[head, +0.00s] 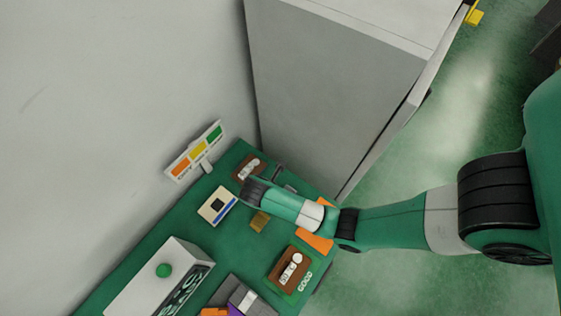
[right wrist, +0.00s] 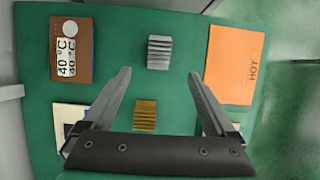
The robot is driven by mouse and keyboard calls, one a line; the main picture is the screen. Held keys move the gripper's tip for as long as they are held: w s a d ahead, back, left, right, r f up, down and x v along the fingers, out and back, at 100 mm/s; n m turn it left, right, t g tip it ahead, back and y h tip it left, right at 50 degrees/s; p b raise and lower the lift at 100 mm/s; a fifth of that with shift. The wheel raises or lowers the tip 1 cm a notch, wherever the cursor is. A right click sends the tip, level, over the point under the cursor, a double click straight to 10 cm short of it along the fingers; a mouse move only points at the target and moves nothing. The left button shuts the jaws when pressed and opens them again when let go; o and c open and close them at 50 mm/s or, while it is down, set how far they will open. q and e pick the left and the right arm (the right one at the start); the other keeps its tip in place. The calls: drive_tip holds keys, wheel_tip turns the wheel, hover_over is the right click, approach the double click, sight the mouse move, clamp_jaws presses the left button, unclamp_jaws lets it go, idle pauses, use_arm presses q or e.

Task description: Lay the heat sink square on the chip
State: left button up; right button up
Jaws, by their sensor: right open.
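Two small finned blocks that look like heat sinks lie on the green table: a silver one (right wrist: 159,52) and a gold one (right wrist: 146,114). The gold one also shows in the head view (head: 259,221), beside my right wrist. A cream board with a dark square chip (head: 217,205) lies left of the gold block, with nothing on the chip. The board's edge shows in the right wrist view (right wrist: 66,112), partly behind a finger. My right gripper (right wrist: 160,73) is open and empty above the table, its fingertips on either side below the silver block in the picture. My left gripper is out of view.
A brown block marked 40 °C (right wrist: 72,48) and an orange HOT pad (right wrist: 234,65) flank the silver block. Another brown block (head: 289,270) sits on a green pad.

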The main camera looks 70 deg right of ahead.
drive_tip(key=b+x, duration=0.2)
drive_tip(key=x, duration=0.4)
drive_tip(key=shift+d, duration=0.15)
drive_tip(key=b+x, duration=0.2)
drive_tip(key=x, duration=0.3)
drive_tip(key=shift+f, duration=0.1)
clamp_jaws()
idle(0.3)
